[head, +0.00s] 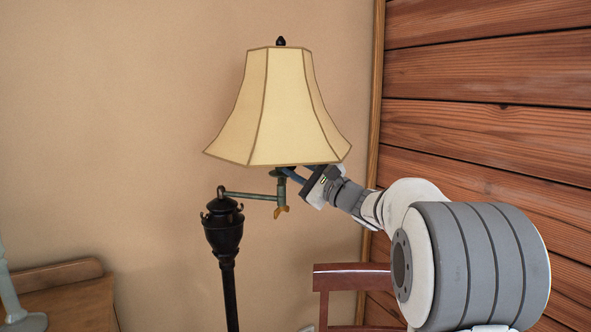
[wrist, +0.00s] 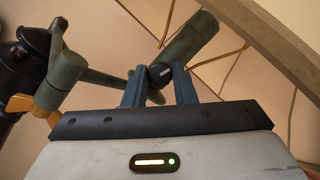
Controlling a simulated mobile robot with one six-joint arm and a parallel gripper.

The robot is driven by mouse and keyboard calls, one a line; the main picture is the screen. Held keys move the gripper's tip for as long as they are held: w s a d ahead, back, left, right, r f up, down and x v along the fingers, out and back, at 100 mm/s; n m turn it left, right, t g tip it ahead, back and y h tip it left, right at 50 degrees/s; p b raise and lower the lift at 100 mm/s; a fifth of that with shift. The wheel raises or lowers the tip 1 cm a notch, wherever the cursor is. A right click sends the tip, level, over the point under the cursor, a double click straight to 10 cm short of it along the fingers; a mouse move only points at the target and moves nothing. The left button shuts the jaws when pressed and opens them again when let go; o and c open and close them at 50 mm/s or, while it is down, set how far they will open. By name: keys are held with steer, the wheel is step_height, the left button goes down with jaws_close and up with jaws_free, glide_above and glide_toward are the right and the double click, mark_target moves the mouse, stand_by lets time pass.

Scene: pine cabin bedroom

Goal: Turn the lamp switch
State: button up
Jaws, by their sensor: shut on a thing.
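The lamp has a cream paneled shade (head: 282,110), a black post (head: 225,250) and a greenish swing arm (head: 250,196). My gripper (head: 287,172) reaches in from the right, just under the shade's lower edge. In the wrist view my gripper (wrist: 160,82) has its two blue fingers shut on a small dark round switch knob (wrist: 160,74). The knob sits at the side of the green lamp socket (wrist: 190,38). A brass-colored wing piece (head: 282,210) hangs at the end of the swing arm, below my gripper. The shade hides part of the socket in the head view.
A red-brown wooden chair back (head: 350,270) stands below my arm. A wooden headboard or furniture piece (head: 65,295) and a grey-green stand (head: 15,300) are at the lower left. A plank wall (head: 490,100) is close on the right.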

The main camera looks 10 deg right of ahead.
steer(key=c, duration=0.3)
steer(key=shift+c, duration=0.2)
steer(key=shift+f, duration=0.1)
steer(key=m+t+b, duration=0.1)
steer(key=m+b, duration=0.1)
steer(key=m, duration=0.1)
steer(key=shift+a+f+h, duration=0.1)
steer(key=shift+f+h, duration=0.05)
steer(key=shift+h, duration=0.15)
steer(key=shift+s+m+t+h+b, duration=0.1)
steer(key=shift+m+t+h+b, duration=0.5)
steer(key=shift+m, duration=0.75)
steer(key=shift+m+t+h+b, duration=0.4)
steer(key=shift+m+t+b, duration=0.3)
steer(key=shift+m, duration=0.65)
steer(key=o, duration=1)
